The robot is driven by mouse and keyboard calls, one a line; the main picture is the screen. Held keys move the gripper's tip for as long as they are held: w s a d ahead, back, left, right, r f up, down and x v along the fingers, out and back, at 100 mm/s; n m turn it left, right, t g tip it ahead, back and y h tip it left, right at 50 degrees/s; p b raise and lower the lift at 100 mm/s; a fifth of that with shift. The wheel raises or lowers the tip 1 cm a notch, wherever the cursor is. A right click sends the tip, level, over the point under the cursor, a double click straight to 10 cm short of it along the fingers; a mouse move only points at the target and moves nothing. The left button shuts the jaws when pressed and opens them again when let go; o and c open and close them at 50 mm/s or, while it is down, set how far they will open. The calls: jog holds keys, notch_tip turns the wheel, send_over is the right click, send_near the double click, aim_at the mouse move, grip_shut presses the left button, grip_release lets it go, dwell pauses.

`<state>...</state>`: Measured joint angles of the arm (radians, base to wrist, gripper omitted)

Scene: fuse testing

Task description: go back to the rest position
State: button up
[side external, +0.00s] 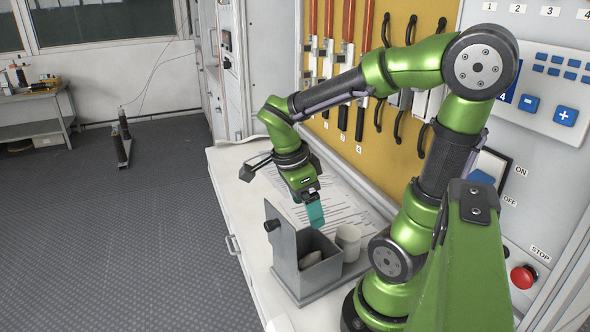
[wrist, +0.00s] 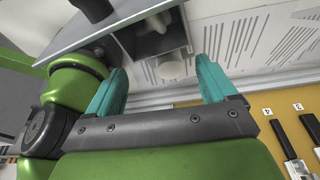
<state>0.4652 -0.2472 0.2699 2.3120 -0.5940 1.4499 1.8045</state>
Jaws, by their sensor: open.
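My gripper (side external: 314,212) hangs above the white bench top, just behind and above a grey metal box. Its two teal fingers also show in the wrist view (wrist: 162,70), spread apart with nothing held between them. In the side view the fingers overlap, so the gap is hidden there.
Printed sheets (side external: 345,205) lie on the bench (side external: 228,175). Behind, a yellow panel (side external: 345,125) carries several fuses and dark handles. A red stop button (side external: 523,277) and blue buttons are on the cabinet at right. Open floor lies to the left.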

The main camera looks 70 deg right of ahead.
jog(key=w+d+n+t, duration=0.4)
jog(key=w+d+n, duration=0.6)
jog(key=w+n, duration=0.45)
jog(key=w+d+f+n, duration=0.3)
jog(key=d+f, duration=0.7)
jog(key=shift+f+t, duration=0.25)
jog(key=shift+t, duration=0.05)
jog(key=shift+n, duration=0.25)
jog(key=shift+c, duration=0.4)
dwell(0.5)
